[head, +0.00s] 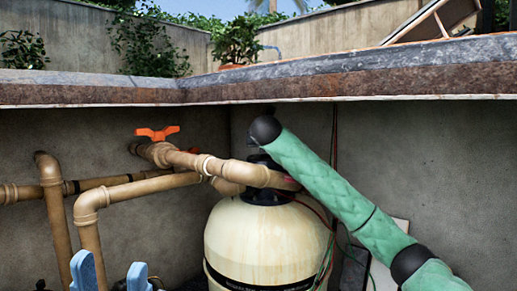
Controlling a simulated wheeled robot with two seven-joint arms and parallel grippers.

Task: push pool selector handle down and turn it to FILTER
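The cream filter tank (258,238) stands in the middle of the pit with a black valve body (264,194) on its neck. A small dark part (262,159) shows above the tan pipe there. I cannot tell whether it is the selector handle, and no FILTER label is readable. My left gripper (111,267) shows at the bottom left edge as two light blue fingers, spread apart with nothing between them, well left of the tank. My green padded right arm slants in from the lower right, its black joint above and in front of the valve. My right gripper is not visible.
Tan pipes (152,187) run from the left wall to the valve. An orange valve handle (157,133) sits on one pipe. The stone pit edge (330,82) overhangs behind. Thin wires (327,250) hang right of the tank. A pale panel (384,275) stands lower right.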

